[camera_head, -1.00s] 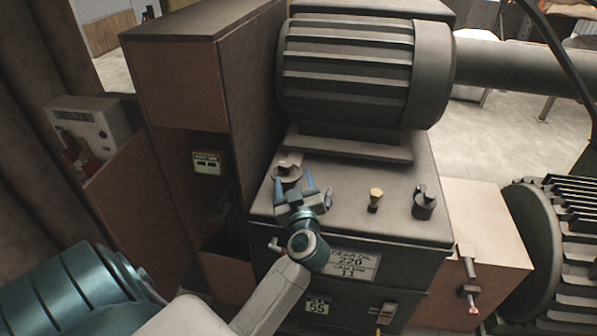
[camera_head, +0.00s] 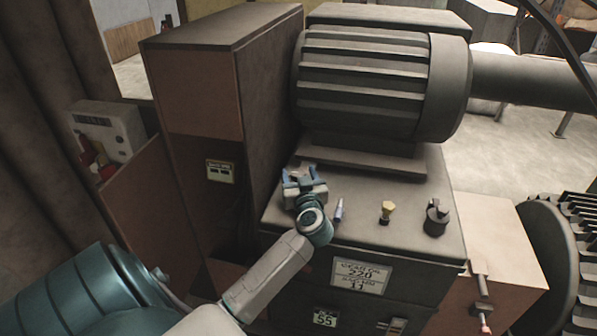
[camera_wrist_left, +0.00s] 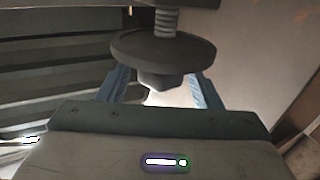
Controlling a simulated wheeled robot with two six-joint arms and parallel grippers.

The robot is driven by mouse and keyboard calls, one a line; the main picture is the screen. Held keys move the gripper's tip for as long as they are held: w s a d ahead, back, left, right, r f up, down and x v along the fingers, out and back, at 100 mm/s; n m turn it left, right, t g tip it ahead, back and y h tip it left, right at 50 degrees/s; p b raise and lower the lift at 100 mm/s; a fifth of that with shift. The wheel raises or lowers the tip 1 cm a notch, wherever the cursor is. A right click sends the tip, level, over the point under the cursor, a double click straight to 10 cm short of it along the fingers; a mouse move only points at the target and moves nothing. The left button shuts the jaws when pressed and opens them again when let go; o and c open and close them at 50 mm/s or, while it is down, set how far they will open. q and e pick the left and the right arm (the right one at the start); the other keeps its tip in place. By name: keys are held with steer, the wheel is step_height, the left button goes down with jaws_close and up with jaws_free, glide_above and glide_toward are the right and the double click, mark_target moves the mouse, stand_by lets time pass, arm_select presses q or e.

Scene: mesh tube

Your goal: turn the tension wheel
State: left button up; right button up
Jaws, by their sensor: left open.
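The tension wheel, a dark round disc (camera_wrist_left: 162,52) on a threaded stem, fills the upper middle of the left wrist view. A darker hub sticks out from its face. My left gripper (camera_wrist_left: 161,88) is open, with one blue finger on each side of the hub and the tips close to the disc. I cannot tell whether they touch it. In the head view my left gripper (camera_head: 303,178) is at the back left of the machine's top panel and hides most of the wheel. My right gripper is not in view.
A yellow-topped knob (camera_head: 386,211) and a black knob (camera_head: 437,218) stand right of the gripper on the panel. A large ribbed motor (camera_head: 370,85) rises behind. A tall brown cabinet (camera_head: 195,95) stands close on the left.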

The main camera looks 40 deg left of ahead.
arm_select(q)
steer(key=shift+w+a, duration=0.3)
steer(key=shift+a, duration=0.1)
